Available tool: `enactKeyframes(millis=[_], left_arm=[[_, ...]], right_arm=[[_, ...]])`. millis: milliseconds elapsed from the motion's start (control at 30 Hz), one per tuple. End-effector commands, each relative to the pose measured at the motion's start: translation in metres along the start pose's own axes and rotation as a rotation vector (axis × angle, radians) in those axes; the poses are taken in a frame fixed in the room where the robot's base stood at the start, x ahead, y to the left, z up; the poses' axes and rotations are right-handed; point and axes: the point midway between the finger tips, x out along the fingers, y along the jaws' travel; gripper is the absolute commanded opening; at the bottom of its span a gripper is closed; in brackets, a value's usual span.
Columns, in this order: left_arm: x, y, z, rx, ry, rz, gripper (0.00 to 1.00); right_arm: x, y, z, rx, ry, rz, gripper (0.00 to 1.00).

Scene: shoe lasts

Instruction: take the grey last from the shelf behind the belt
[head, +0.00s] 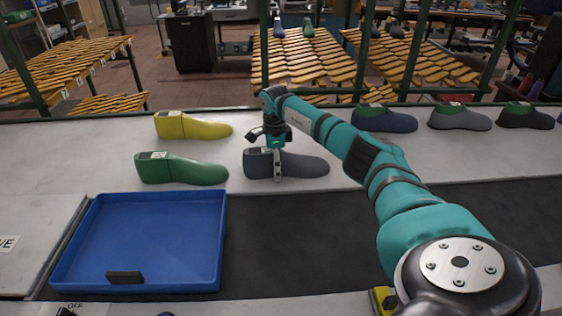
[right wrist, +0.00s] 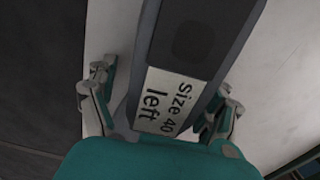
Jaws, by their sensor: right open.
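In the right wrist view, the open right gripper (right wrist: 162,98) has one finger on each side of the grey last (right wrist: 188,40). The white label on it reads "Size 40 left". Whether the fingers touch the sides cannot be told. My left gripper is not in view.
Green (head: 185,170) and yellow (head: 195,127) lasts lie left of the grey one. Blue (head: 388,121), another grey (head: 462,118) and dark (head: 528,117) lasts with green tops stand at the right. An empty-looking blue tray (head: 218,240) sits in front. Slatted racks (head: 290,60) stand behind.

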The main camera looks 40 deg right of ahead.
Motion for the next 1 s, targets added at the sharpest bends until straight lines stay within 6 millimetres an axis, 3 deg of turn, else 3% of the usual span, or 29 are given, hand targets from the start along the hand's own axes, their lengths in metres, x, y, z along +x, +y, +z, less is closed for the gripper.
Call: enactKeyframes(millis=[133,767,1000], left_arm=[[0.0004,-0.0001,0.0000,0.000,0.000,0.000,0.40],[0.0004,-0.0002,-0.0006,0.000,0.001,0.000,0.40],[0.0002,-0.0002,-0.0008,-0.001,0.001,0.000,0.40]], right_arm=[[-0.0001,-0.0001,0.0001,0.000,0.000,0.000,0.83],[-0.0005,0.0000,-0.0002,0.000,0.000,0.001,0.01],[-0.0017,-0.0005,-0.0001,0.000,-0.001,-0.001,0.00]])
